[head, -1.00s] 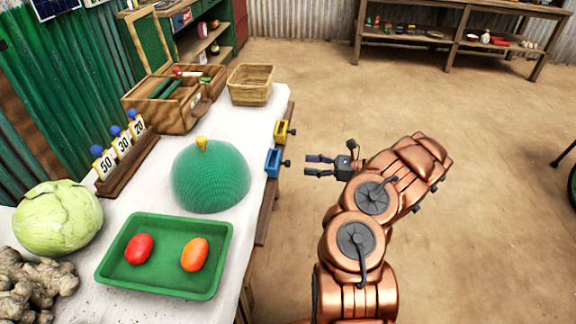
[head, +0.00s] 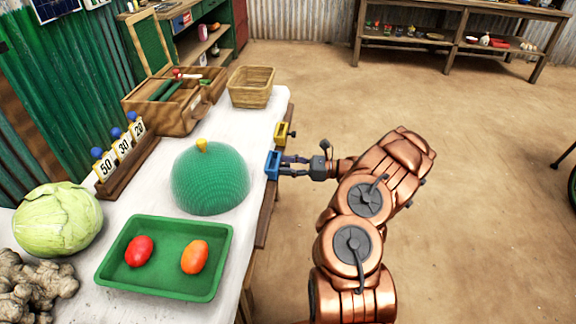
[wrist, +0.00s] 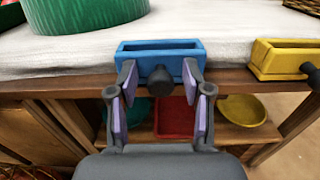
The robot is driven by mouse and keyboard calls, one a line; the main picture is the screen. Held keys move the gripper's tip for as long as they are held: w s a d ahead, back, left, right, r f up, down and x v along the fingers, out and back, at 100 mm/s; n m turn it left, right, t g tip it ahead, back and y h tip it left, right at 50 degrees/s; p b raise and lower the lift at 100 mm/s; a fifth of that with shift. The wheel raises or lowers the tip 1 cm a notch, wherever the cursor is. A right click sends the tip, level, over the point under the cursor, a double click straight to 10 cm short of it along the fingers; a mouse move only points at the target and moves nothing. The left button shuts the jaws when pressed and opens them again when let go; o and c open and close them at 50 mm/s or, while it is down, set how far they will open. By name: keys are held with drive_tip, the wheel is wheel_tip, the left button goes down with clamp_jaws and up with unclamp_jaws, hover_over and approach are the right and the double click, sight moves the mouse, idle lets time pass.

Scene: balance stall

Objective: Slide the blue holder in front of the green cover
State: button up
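The blue holder (head: 272,165) sits at the right edge of the white-topped table, right of the green cover (head: 210,182), a ribbed dome with a yellow knob on top. In the wrist view the blue holder (wrist: 152,58) is an open-topped box with a dark round knob (wrist: 161,81) facing me. My gripper (head: 285,167) is at the holder's outer side. In the wrist view its fingers (wrist: 160,72) are apart, one on each side of the knob, with gaps showing. The lower part of the green cover (wrist: 85,12) shows at the upper left.
A yellow holder (head: 281,132) is on the same edge, farther back. A green tray (head: 160,284) with a red and an orange item lies at the front of the table (head: 140,200). A basket (head: 251,86) stands at the back. Open floor lies to the right.

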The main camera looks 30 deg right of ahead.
clamp_jaws()
idle(0.5)
